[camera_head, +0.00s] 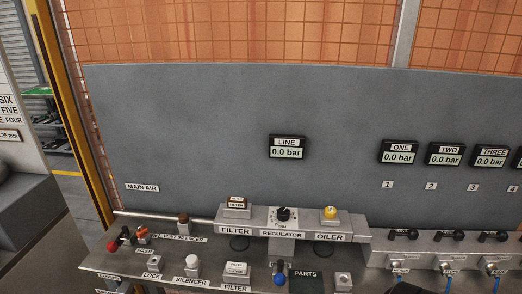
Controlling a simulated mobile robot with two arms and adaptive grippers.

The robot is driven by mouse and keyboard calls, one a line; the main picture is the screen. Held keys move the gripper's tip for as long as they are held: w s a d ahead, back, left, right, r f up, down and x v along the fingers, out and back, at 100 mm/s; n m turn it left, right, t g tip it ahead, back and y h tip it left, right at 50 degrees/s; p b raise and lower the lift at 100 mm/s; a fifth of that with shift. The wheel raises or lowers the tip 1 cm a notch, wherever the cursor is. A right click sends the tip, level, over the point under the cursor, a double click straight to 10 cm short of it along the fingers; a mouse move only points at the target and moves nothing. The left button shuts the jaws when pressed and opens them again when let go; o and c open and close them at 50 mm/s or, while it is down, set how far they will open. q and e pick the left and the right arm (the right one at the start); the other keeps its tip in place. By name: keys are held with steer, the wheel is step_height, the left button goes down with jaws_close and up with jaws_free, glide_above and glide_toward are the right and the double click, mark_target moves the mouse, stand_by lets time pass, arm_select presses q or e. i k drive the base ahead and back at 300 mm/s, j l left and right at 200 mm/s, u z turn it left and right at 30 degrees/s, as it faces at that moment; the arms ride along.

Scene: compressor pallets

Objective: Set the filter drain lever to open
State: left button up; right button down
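The filter unit (237,209) stands on the grey rail in the middle of the panel, with a FILTER label (236,230) on its front. A dark round part (239,244) shows just under it. I cannot make out a drain lever on the filter or its setting. A blue-tipped part (280,279) stands below the regulator, to the right of a second plate marked FILTER (236,287); I cannot tell what it is. Neither of my grippers is in view.
The regulator (283,214) and the yellow-topped oiler (330,213) stand right of the filter. A red-handled part (113,245) is at the left. The LINE display (287,147) reads 0.0 bar. Several valves line the right. A white-capped silencer (192,263) stands in front.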

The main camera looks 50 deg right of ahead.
mark_target(279, 279)
steer(key=z, duration=1.6)
